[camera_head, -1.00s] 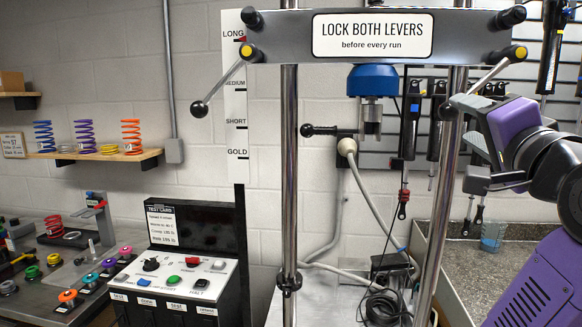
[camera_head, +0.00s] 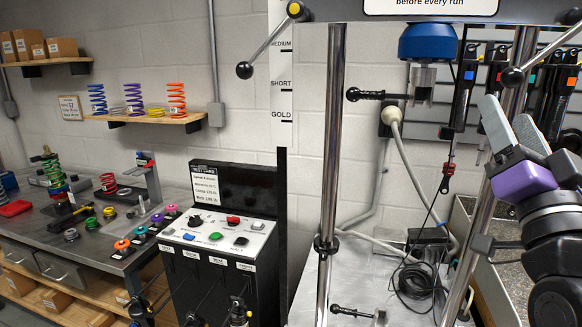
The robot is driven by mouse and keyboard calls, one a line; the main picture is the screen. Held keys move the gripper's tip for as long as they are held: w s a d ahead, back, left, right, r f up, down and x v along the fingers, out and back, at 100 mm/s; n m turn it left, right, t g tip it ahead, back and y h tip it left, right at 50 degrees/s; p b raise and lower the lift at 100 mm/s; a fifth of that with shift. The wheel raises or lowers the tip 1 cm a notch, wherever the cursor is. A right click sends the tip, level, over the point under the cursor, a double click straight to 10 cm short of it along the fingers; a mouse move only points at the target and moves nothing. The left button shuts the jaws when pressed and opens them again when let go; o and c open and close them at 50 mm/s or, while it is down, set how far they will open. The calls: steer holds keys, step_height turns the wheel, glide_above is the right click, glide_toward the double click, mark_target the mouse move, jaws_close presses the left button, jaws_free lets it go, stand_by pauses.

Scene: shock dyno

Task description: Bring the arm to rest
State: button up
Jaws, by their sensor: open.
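My gripper (camera_head: 512,127) is at the right of the view, purple and black with grey fingers pointing up. The fingers are apart with nothing between them. The arm comes in from the lower right. My gripper is in front of the dyno's right column (camera_head: 500,170) and the wall of shocks, and I cannot tell whether it touches anything.
The dyno's left column (camera_head: 330,150) stands mid-view, with a blue load cell (camera_head: 430,42) to its right. A control console (camera_head: 215,245) stands left of it. A workbench (camera_head: 105,240) with shock parts is further left. Cables (camera_head: 415,280) lie on the dyno base.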

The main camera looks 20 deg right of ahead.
steer(key=s+a+f+n+y, duration=0.2)
steer(key=s+a+f+n, duration=0.15)
steer(key=f, duration=0.55)
steer(key=s+a+f+n+y, duration=0.25)
steer(key=a+f, duration=0.25)
steer(key=f, duration=0.3)
steer(key=s+a+f+n+y, duration=0.2)
steer(key=a+f+y, duration=0.15)
steer(key=f, duration=0.55)
steer(key=s+a+f+n+g+y, duration=0.1)
steer(key=s+a+f+g, duration=0.2)
steer(key=s+f, duration=0.6)
steer(key=s+a+f+n+g+y, duration=0.1)
steer(key=s+a+f+g, duration=0.3)
steer(key=s+f, duration=0.5)
steer(key=s+a, duration=0.1)
steer(key=s, duration=0.2)
steer(key=shift+a+y, duration=0.35)
steer(key=shift+y, duration=0.05)
steer(key=shift+a, duration=0.1)
steer(key=shift+c, duration=0.3)
